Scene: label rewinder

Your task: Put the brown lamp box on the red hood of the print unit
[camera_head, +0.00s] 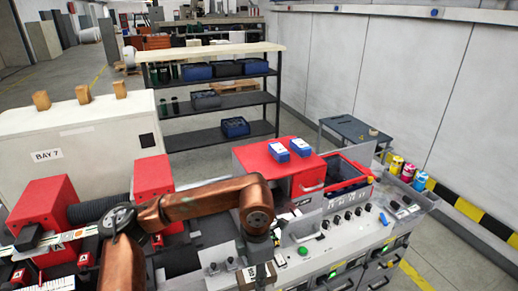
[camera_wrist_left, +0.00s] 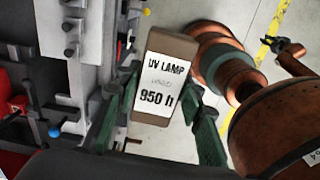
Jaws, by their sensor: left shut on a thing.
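The brown lamp box (camera_wrist_left: 152,105) has a white label reading "UV LAMP" and 950. My left gripper (camera_wrist_left: 160,112) is shut on it, with a dark green finger on each side. In the head view the left gripper (camera_head: 258,262) points down at the front edge of the machine, and the box (camera_head: 257,277) shows partly below it. The red hood of the print unit (camera_head: 258,162) is behind and above the gripper, apart from the box. Two blue-and-white boxes (camera_head: 279,151) (camera_head: 300,147) lie on its top. My right gripper is not in the head view.
Control panels with knobs and a green button (camera_head: 303,251) lie right of the gripper. An open red-edged bay (camera_head: 345,175) adjoins the hood on the right. Red blocks (camera_head: 152,177) stand left. The hood's top has bare room left of and in front of the small boxes.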

